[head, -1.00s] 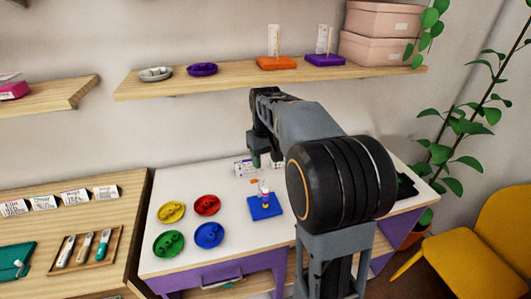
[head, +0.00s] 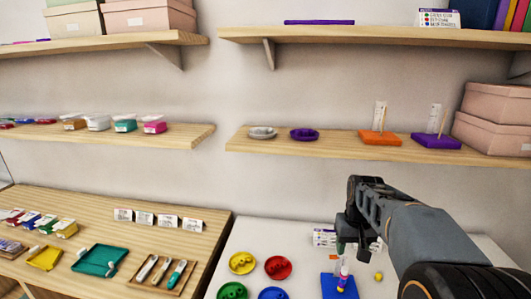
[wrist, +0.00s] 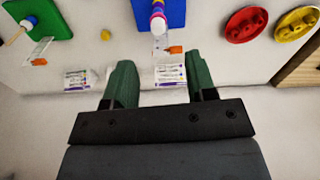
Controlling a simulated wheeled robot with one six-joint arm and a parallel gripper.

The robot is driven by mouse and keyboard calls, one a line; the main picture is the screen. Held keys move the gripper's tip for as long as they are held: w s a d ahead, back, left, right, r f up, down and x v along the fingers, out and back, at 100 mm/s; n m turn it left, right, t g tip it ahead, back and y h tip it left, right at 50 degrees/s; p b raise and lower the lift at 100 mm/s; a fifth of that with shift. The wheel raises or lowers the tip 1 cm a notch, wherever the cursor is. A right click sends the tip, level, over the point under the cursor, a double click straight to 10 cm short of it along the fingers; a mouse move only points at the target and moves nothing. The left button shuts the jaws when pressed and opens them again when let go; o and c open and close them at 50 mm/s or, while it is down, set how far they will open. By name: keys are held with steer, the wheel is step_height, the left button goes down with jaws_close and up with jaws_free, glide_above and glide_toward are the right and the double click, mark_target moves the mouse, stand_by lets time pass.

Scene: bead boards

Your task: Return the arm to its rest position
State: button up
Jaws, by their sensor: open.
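My gripper (wrist: 161,88) is open and empty in the wrist view, its two green fingers apart above the white table. In the head view my gripper (head: 345,240) hangs over the back of the table, partly hidden by its own wrist. A blue bead board (head: 333,286) with a post of stacked beads (head: 343,276) stands on the table just below it. The board also shows in the wrist view (wrist: 173,15), with the bead stack (wrist: 158,20) on it. The gripper is apart from the board and beads.
Yellow (head: 242,263), red (head: 278,267), green and blue dishes sit left of the board. A loose yellow bead (head: 378,277) lies to its right. Printed cards (head: 325,238) lie at the table's back. A shelf (head: 330,144) above holds dishes, an orange board (head: 380,138) and a purple board (head: 436,141).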

steer(key=s+a+f+t, duration=0.1)
steer(key=s+a, duration=0.3)
steer(key=s, duration=0.3)
steer(key=s+a+f+n+t, duration=0.1)
steer(key=s+a+t, duration=0.1)
steer(key=s+a, duration=0.2)
steer(key=shift+s+a, duration=0.25)
steer(key=shift+s, duration=1.5)
